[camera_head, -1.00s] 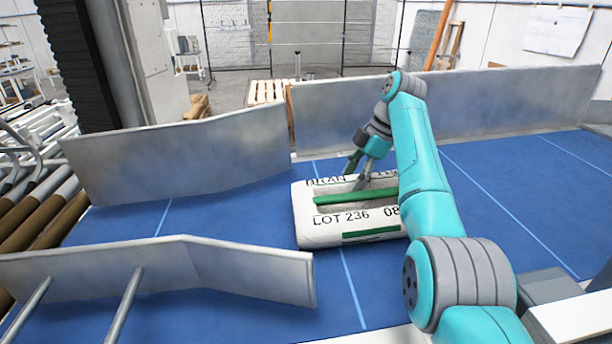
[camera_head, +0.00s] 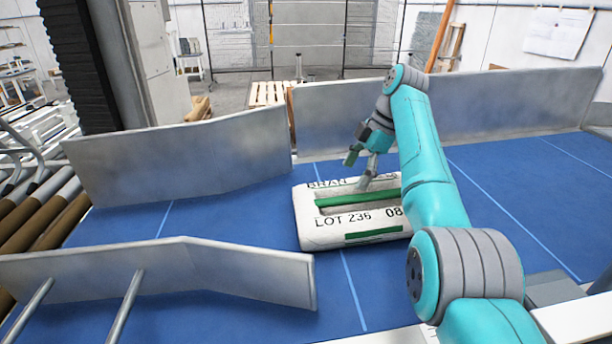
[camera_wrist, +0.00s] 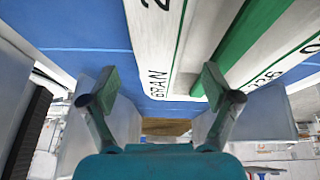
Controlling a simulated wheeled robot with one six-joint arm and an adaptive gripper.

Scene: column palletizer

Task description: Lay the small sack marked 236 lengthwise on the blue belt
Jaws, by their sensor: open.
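The small white sack marked LOT 236 (camera_head: 325,234) lies flat on the blue belt (camera_head: 232,220), its long side running left to right in the head view. It has green stripes and a sunken middle. In the wrist view the sack (camera_wrist: 158,45) fills the top middle and right, with "BRAN" readable. My gripper (camera_head: 362,170) is open at the far side of the sack, with its fingers tilted. One finger overlaps the sack's top in the head view; I cannot tell whether it touches. In the wrist view the open fingers (camera_wrist: 160,82) are wide apart with nothing gripped between them.
Metal guide walls stand behind the sack (camera_head: 190,160) and at the front left (camera_head: 200,268). A long metal wall (camera_head: 520,100) runs along the back right. Rollers (camera_head: 40,215) lie at the left. The belt is bare left of the sack and at the right.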

